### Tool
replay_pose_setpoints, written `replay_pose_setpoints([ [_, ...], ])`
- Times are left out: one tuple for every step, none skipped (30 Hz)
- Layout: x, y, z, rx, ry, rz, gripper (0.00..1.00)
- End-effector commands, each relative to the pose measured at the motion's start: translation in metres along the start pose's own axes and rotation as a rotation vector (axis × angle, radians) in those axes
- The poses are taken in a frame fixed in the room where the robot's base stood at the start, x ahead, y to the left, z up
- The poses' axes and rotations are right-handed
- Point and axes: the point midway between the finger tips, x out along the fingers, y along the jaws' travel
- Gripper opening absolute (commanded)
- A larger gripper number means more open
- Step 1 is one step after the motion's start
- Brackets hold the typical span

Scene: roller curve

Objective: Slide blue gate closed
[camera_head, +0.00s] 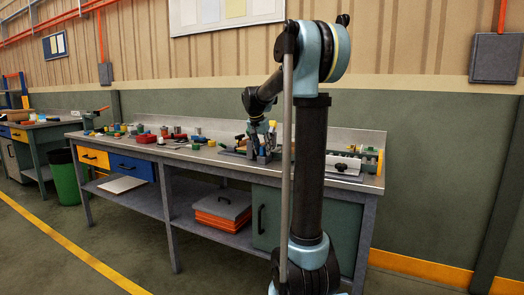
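My gripper (261,154) hangs from the end of my arm over the middle-right part of the workbench (215,157). It is small in the view and overlaps dark parts on the bench, so its finger opening is unclear. I cannot make out a blue gate; my arm's upright link blocks part of the bench. To the right of that link, a grey and green fixture with pale rollers (345,163) and yellow parts sits on the benchtop.
Many small coloured parts and a red box (146,139) lie on the bench's left half. A yellow drawer (94,158) and a blue drawer (132,167) are below. Orange boxes (220,219) sit on the shelf. A green bin (66,178) stands left. The floor in front is clear.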

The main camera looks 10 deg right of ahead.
Motion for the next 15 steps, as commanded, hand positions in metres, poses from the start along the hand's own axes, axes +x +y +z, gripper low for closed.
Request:
replay_pose_setpoints([
  [0.000, 0.000, 0.000, 0.000, 0.000, 0.000, 0.25],
  [0.000, 0.000, 0.000, 0.000, 0.000, 0.000, 0.18],
  [0.000, 0.000, 0.000, 0.000, 0.000, 0.000, 0.09],
  [0.000, 0.000, 0.000, 0.000, 0.000, 0.000, 0.02],
  [0.000, 0.000, 0.000, 0.000, 0.000, 0.000, 0.00],
  [0.000, 0.000, 0.000, 0.000, 0.000, 0.000, 0.00],
  [0.000, 0.000, 0.000, 0.000, 0.000, 0.000, 0.00],
  [0.000, 0.000, 0.000, 0.000, 0.000, -0.001, 0.00],
  [0.000, 0.000, 0.000, 0.000, 0.000, -0.001, 0.00],
  [0.000, -0.001, -0.001, 0.000, 0.000, -0.001, 0.00],
  [0.000, -0.001, -0.001, 0.000, 0.000, -0.001, 0.00],
  [0.001, -0.001, -0.003, 0.000, 0.000, -0.001, 0.00],
  [0.002, -0.001, -0.005, 0.001, 0.000, -0.001, 0.00],
  [0.003, -0.001, -0.008, 0.001, 0.000, -0.001, 0.00],
  [0.004, -0.001, -0.012, 0.002, 0.000, -0.001, 0.00],
])
